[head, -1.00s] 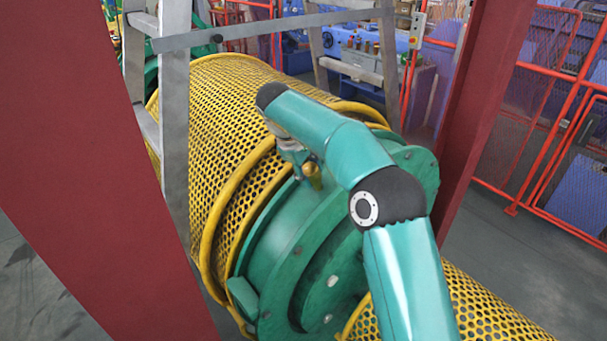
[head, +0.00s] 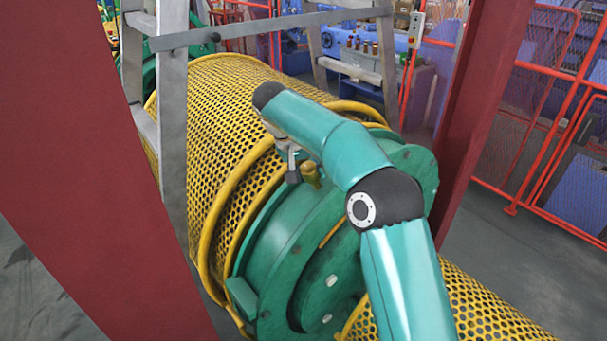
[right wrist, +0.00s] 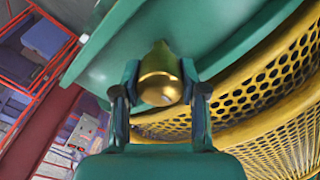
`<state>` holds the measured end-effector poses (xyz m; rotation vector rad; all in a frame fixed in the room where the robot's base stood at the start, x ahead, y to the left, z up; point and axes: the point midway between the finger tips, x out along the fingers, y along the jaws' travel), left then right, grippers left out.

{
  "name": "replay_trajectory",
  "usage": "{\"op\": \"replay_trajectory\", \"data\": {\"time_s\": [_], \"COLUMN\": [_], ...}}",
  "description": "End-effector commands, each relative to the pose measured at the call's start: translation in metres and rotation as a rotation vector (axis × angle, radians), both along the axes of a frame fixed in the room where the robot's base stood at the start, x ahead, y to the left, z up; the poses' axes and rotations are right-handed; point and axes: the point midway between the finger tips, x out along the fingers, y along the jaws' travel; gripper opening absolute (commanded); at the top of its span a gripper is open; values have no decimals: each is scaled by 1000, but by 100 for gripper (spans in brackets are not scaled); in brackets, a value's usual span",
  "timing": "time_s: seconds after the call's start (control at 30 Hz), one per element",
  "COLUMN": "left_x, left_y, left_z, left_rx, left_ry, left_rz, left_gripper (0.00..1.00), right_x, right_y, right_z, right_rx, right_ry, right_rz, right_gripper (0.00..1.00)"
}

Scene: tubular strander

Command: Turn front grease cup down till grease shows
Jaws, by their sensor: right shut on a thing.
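The front grease cup (head: 311,174) is a small brass cup on top of the green bearing housing (head: 270,255). In the right wrist view the rounded brass cup (right wrist: 160,88) sits between the two fingers of my right gripper (right wrist: 160,95), its far end against the green housing. In the head view my right gripper (head: 300,170) is beside the cup, partly hidden by my arm. It is shut on the cup. A thin yellow-orange streak (head: 331,234) shows on the green housing; I cannot tell what it is. My left gripper is not in view.
A yellow perforated guard (head: 225,110) runs back behind the housing, and another (head: 490,305) lies at the lower right. Dark red posts (head: 110,200) stand on both sides. A grey metal frame (head: 172,110) stands left; red mesh fencing (head: 545,130) is at right.

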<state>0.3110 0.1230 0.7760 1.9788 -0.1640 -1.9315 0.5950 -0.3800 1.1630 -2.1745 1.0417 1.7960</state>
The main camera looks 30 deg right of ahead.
Motion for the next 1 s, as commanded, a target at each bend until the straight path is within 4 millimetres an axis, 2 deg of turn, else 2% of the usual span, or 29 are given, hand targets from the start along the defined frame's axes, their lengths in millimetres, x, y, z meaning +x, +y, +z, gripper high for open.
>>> {"op": "replay_trajectory", "data": {"time_s": [0.03,0.4,0.97,1.0], "left_x": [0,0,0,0], "left_y": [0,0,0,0], "left_z": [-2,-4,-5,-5], "left_rx": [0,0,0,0], "left_ry": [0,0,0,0], "left_rz": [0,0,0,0], "left_gripper": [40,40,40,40], "right_x": [-2,-2,-2,-2], "right_y": [2,3,4,4], "right_z": [-5,-6,-6,-6], "right_rx": [7,15,16,16], "right_ry": [2,-77,-92,-92], "right_rz": [-35,-214,-248,-248], "right_gripper": [7,7,7,44]}}
